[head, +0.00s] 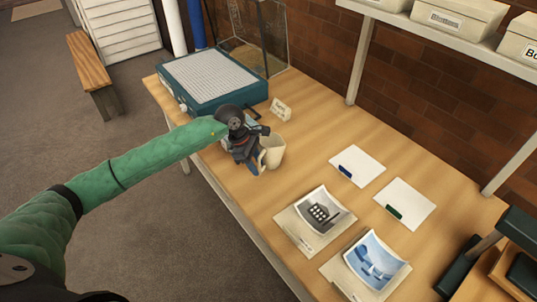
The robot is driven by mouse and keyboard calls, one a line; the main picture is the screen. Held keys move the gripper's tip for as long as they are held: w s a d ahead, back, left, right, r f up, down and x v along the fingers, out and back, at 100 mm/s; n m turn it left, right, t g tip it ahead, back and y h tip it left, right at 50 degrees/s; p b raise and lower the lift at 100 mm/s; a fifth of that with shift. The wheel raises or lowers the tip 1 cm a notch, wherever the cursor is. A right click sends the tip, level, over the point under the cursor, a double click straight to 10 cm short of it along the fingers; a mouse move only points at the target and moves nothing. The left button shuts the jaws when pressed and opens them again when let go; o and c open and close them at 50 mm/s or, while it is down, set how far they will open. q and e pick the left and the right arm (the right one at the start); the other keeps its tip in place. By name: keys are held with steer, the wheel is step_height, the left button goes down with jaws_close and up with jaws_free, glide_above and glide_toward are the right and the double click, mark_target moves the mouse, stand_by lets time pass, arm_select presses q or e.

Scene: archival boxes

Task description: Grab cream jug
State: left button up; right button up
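The cream jug (274,151) stands upright on the wooden table, towards its left edge, with its handle on the left side facing my gripper. My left gripper (257,160) is at the jug's left side, right by the handle, and partly covers it. Its fingers are small and overlap the handle in the picture, so I cannot tell whether they are open or shut on it. A bit of blue shows below the gripper. My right gripper is not in view.
A teal-framed box (213,82) and a small white card (281,109) stand behind the jug. Two white sheets (404,205) and two picture prints (377,260) lie to the right. A shelf with archival boxes (457,17) hangs above. Bare table (310,125) lies right of the jug.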

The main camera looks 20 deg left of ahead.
arm_select(q)
steer(key=shift+x, duration=0.8)
jaws_close()
steer(key=shift+r, duration=0.25)
